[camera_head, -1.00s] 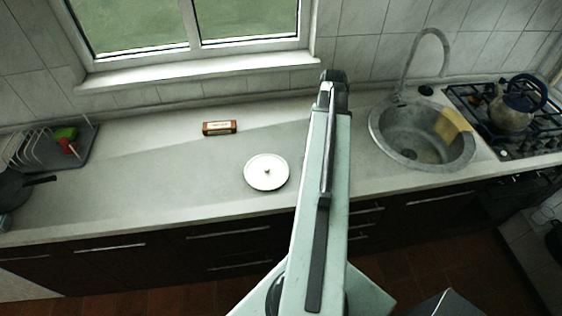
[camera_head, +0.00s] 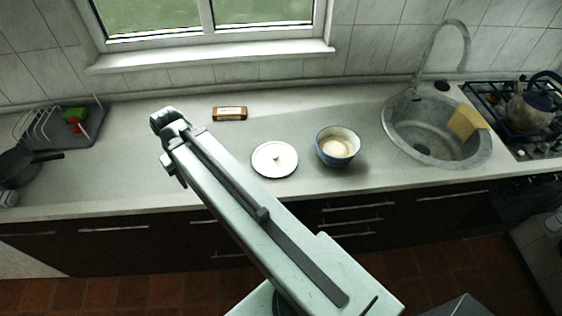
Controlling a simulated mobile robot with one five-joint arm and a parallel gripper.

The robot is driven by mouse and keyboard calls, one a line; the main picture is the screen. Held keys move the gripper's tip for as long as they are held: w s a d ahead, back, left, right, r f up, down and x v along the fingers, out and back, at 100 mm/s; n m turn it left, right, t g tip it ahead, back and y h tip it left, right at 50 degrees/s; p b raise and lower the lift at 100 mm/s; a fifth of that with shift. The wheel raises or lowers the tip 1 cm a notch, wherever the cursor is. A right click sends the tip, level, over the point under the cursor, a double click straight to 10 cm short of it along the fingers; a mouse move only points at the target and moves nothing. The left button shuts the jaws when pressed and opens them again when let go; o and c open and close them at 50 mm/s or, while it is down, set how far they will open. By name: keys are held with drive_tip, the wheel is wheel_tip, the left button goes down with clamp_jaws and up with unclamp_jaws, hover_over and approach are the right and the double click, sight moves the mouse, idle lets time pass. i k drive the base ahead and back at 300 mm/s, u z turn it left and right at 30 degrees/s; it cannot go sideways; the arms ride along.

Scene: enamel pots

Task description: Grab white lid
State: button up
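The white lid (camera_head: 262,162) lies flat on the grey counter, left of a bowl, with a small knob (camera_head: 276,158) at its centre. My arm reaches up and left across the view, and its far end with my gripper (camera_head: 160,122) is over the counter, left of the lid and apart from it. The gripper's fingers are too small and turned away to tell whether they are open or shut. I see nothing held in it.
A brown box (camera_head: 230,113) lies behind. A dish rack (camera_head: 45,135) and dark pan (camera_head: 18,167) are at left. The sink (camera_head: 402,135) and kettle (camera_head: 530,108) are at right.

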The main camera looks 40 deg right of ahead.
sight(272, 160)
drive_tip(key=k, duration=0.95)
drive_tip(key=u, duration=1.8)
drive_tip(key=i, duration=1.6)
drive_tip(key=z, duration=1.75)
